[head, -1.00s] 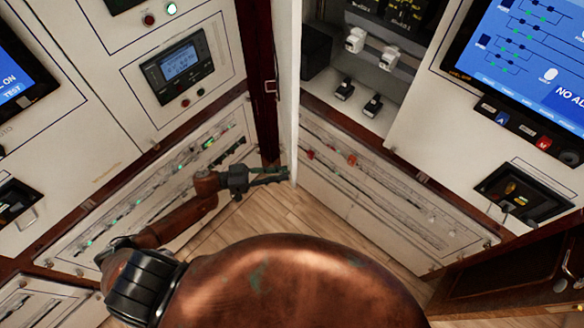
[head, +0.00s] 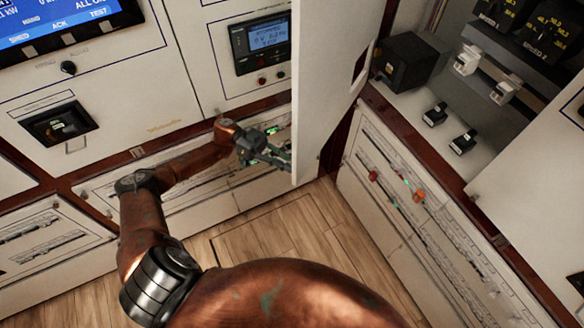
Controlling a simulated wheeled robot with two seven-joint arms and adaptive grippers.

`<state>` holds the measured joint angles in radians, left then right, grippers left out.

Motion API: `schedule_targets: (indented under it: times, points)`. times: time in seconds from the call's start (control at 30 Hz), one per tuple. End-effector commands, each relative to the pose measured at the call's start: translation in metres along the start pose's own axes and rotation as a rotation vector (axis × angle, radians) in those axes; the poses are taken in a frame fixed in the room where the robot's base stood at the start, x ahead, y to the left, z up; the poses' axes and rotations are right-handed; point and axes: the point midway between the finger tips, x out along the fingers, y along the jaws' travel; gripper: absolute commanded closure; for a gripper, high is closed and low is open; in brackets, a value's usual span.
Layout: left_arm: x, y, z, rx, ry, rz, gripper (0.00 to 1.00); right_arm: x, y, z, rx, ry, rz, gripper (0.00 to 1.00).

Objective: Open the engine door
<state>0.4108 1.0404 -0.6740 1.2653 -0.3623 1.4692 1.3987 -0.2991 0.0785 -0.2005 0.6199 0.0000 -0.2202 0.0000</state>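A white door (head: 330,95) stands swung out, seen near edge-on, left of an open cabinet with breakers inside. No label on it is readable, so I cannot tell whether it is the engine door. My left gripper (head: 276,156) is low at the left side of this door, its fingertips close to the door's free edge. Whether they touch the door, and whether they are open or shut, is too small to tell. My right gripper is out of view.
The open cabinet holds a black box (head: 410,60), white breakers (head: 467,60) and black breakers (head: 435,114). Breaker rows with a red knob (head: 373,176) are below. A small display panel (head: 262,42) is behind the door's left. Wooden floor (head: 285,225) is clear below.

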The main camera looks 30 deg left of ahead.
Motion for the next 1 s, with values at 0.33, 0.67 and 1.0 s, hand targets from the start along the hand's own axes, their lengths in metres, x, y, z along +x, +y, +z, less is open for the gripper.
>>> schedule_targets:
  times: [0.33, 0.67, 1.0]
  points:
    - [-0.0006, 0.0009, 0.0020, -0.003, -0.005, 0.006, 1.00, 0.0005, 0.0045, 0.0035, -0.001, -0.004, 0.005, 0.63]
    - [-0.0003, 0.0003, 0.0013, -0.002, -0.004, 0.006, 0.64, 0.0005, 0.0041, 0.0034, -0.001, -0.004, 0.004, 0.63]
    - [-0.0004, 0.0006, -0.0031, 0.000, -0.003, 0.005, 0.63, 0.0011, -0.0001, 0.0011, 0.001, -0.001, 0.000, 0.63]
